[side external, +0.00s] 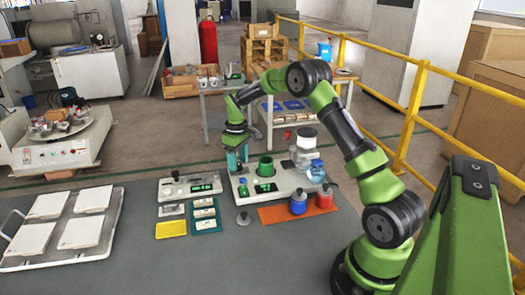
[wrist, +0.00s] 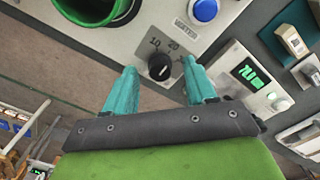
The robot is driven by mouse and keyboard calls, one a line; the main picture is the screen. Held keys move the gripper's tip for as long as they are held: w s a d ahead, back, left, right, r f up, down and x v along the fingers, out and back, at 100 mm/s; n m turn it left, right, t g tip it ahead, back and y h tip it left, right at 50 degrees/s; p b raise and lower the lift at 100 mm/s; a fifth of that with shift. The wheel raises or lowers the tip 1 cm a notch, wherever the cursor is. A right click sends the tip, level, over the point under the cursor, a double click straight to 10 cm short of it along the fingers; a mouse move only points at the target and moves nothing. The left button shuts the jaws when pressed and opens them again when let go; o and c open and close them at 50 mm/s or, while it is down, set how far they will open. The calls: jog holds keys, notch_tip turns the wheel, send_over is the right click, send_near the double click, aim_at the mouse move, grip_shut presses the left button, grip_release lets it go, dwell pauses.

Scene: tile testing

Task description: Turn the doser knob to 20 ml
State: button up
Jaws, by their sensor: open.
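The doser knob (wrist: 159,67) is a small round black knob on the pale machine panel, with printed marks 10 and 20 beside it; a further mark is partly hidden by a finger. A small light pointer shows on the knob, but its exact setting is too small to read. My gripper (wrist: 160,76) is open, with one teal finger on each side of the knob and a visible gap to both. In the side external view my gripper (side external: 237,160) points down at the left end of the doser machine (side external: 283,185), and the knob is hidden there.
A green cup (wrist: 92,8) and a blue button (wrist: 204,10) are close to the knob. A unit with a green display (wrist: 249,72) stands to the right. Red and blue bottles stand on an orange mat (side external: 270,215). White tiles lie in a tray (side external: 112,222) at left.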

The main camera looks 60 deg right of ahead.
aim_at(239, 172)
notch_tip(239, 172, up, 16)
jog(key=shift+r, duration=0.15)
dwell(0.4)
jog(key=s+a+r+m+t+y, duration=0.1)
jog(key=s+a+r+m+t, duration=0.1)
jog(key=s+a, duration=0.9)
jog(key=s+a+r+m+t+y, duration=0.1)
jog(key=s+a+t, duration=0.4)
jog(key=s+a, duration=0.7)
jog(key=shift+s+a+r+m, duration=0.25)
jog(key=shift+s+r+m, duration=0.35)
jog(key=shift+s, duration=0.35)
